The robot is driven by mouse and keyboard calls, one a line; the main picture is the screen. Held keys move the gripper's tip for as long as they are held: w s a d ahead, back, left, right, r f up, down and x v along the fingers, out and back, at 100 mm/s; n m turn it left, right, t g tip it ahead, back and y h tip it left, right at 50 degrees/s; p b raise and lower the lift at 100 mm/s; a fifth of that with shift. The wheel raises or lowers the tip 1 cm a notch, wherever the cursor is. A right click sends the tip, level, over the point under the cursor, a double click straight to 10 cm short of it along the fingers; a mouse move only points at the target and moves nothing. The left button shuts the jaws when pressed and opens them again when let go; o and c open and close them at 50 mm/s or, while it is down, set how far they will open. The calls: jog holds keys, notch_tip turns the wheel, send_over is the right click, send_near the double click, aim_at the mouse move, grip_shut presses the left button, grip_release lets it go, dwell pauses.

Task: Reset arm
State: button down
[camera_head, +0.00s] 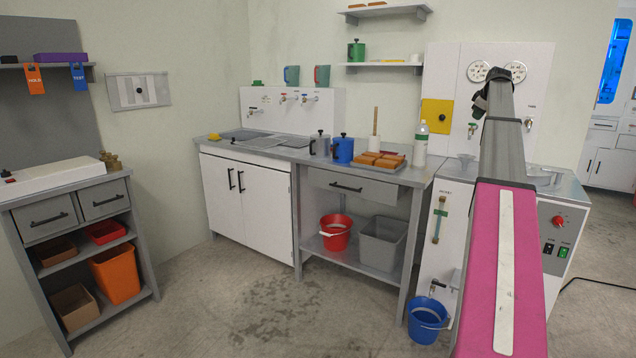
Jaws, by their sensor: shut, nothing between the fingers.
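My arm reaches forward from the lower right of the head view, with a pink near link and a grey far link. My gripper (482,107) is at the far end of the arm, dark and small, in front of the white machine panel (455,75). It points to the left and down, close to the picture's view of the gauges. Its fingers look closed and hold nothing that I can see. The arm hides part of the machine's top and front.
A grey counter (425,172) carries a tray of brown blocks (380,160), a blue jug (342,149) and a white bottle (421,138). A blue bucket (427,320) stands on the floor. A drawer bench (60,215) is at left. The middle floor is clear.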

jog(key=s+a+f+m+g, duration=0.1)
jog(key=s+a+f, duration=0.3)
jog(key=a+f, duration=0.6)
jog(key=s+a+f+m+g, duration=0.15)
jog(key=s+a+f, duration=0.4)
jog(key=f, duration=0.75)
jog(key=s+a+f+m+g, duration=0.1)
jog(key=s+a+f+m, duration=0.15)
jog(key=a+f, duration=0.85)
jog(key=s+a+f+m+g, duration=0.1)
jog(key=s+a+f, duration=0.5)
jog(key=s+f, duration=0.2)
jog(key=s+a+f+m+g, duration=0.1)
jog(key=s+a+f, duration=0.5)
jog(key=s, duration=0.6)
jog(key=s+a+f+m+g, duration=0.1)
jog(key=s+a+f, duration=0.5)
jog(key=s+f, duration=0.4)
jog(key=shift+s+a+m+g, duration=0.3)
jog(key=shift+s+a+g, duration=0.05)
jog(key=shift+s, duration=0.25)
